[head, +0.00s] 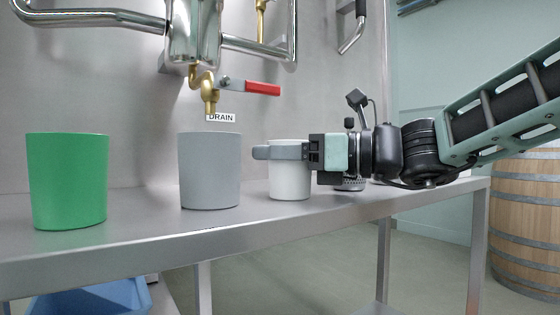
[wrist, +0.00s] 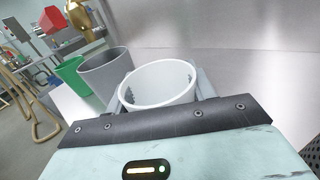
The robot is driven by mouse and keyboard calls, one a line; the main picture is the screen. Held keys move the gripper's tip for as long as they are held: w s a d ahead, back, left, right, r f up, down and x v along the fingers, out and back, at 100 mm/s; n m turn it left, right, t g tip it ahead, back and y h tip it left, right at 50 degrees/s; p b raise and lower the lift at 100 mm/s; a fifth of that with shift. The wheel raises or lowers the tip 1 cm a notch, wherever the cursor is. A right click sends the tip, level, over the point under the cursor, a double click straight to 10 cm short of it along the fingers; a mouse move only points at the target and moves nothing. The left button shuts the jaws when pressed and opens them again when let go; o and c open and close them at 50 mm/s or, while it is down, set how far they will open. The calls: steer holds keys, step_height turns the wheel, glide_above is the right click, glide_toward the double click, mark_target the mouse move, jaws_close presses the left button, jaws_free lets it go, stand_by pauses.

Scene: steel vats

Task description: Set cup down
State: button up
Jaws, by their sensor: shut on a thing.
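A white cup (head: 290,180) stands upright at the steel shelf, with its base at the shelf's surface; I cannot tell whether it bears fully on it. My gripper (head: 278,152) comes in from the right and is shut around the upper part of the cup. In the wrist view the white cup (wrist: 158,84) shows its open rim between the fingers, and its inside looks empty. The steel shelf (head: 150,235) runs across the head view. The gripper hides part of the cup's upper wall.
A grey cup (head: 209,170) stands left of the white cup, under a brass tap (head: 208,92) with a red handle (head: 262,89). A green cup (head: 67,180) stands farther left. A DRAIN label (head: 222,118) is on the steel wall. A wooden barrel (head: 525,225) stands at the right.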

steer(key=o, duration=1.1)
steer(key=shift+d+r, duration=0.1)
steer(key=shift+d, duration=0.1)
steer(key=p+v, duration=0.4)
steer(key=v, duration=0.7)
steer(key=shift+d, duration=0.2)
steer(key=shift+s+d, duration=0.1)
